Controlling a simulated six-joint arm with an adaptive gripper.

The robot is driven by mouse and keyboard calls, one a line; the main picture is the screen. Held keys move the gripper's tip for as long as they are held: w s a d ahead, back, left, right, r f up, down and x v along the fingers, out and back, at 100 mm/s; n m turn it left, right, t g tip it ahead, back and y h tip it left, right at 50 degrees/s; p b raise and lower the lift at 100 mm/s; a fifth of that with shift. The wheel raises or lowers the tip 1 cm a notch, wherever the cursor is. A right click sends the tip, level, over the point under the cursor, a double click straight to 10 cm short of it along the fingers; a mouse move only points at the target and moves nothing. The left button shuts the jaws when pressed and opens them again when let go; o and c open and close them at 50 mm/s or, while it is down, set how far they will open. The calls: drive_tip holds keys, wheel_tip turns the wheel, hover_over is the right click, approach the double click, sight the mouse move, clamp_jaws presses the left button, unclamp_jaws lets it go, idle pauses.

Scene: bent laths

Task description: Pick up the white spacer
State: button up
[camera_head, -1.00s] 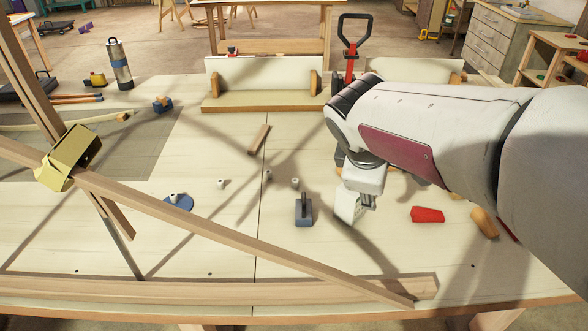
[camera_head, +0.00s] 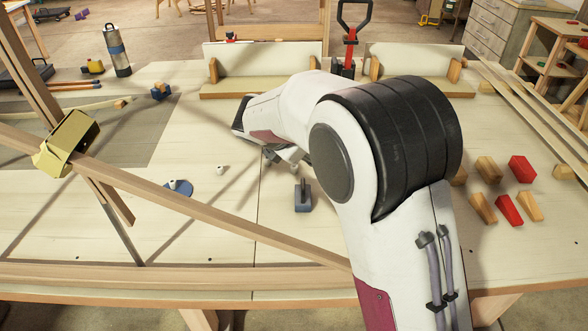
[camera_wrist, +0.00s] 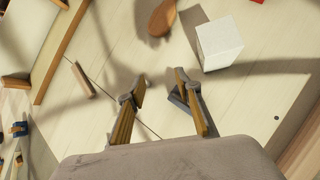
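The white spacer, seen as a plain white block (camera_wrist: 219,44), stands on the bench in the upper right of the wrist view. In the head view my arm hides it. My gripper (camera_wrist: 161,82) is open and empty, its two fingers apart with bare bench visible between them. The block is beyond the right fingertip and apart from it. In the head view my gripper (camera_head: 284,157) shows only partly below the forearm. A blue-grey block with an upright dark handle (camera_head: 303,195) stands nearby and shows partly behind the right finger in the wrist view.
A rounded wooden tool (camera_wrist: 163,18) lies left of the white block. A wooden lath (camera_head: 210,220) slants across the bench's front. Red and wooden blocks (camera_head: 509,210) lie at the right.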

sight(293, 167)
drive_tip(key=w+a+f+n, duration=0.2)
drive_tip(key=a+f+n, duration=0.1)
drive_tip(key=w+a+f+n+t, duration=0.1)
drive_tip(key=w+a+f, duration=0.1)
drive_tip(key=shift+a+f, duration=0.25)
drive_tip(key=shift+w, duration=0.1)
drive_tip(key=shift+x, duration=1.25)
drive_tip(key=shift+f, duration=0.1)
drive_tip(key=shift+s+f+x, duration=0.1)
drive_tip(key=shift+f+x, duration=0.05)
drive_tip(key=shift+x, duration=0.75)
drive_tip(key=shift+s+f+x, duration=0.1)
drive_tip(key=shift+s+x, duration=0.05)
drive_tip(key=shift+x, duration=1.45)
drive_tip(key=shift+a, duration=0.1)
